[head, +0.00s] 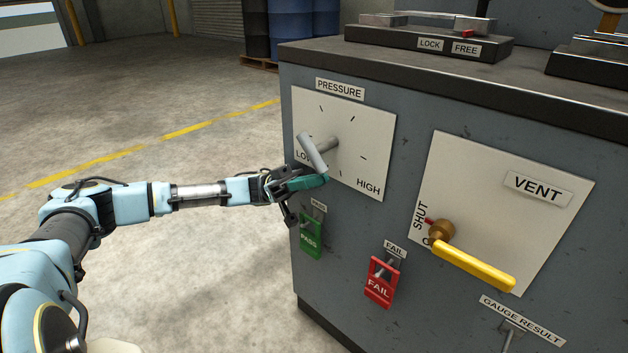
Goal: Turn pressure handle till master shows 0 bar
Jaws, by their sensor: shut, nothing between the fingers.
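The pressure handle (313,152) is a grey lever on a shaft at the middle of a white plate (345,118) marked PRESSURE, LOW and HIGH. The lever slants from upper left to lower right and partly covers the LOW mark. My gripper (318,181) is shut and empty, with teal fingertips just below the lever's lower end. I cannot tell whether they touch it. No master gauge reading can be seen in this view.
A yellow vent lever (472,268) sits on the plate to the right, near SHUT. Below hang a green PASS tag (311,240) and a red FAIL tag (379,286). A LOCK/FREE block (425,42) stands on the cabinet top. Open floor lies left.

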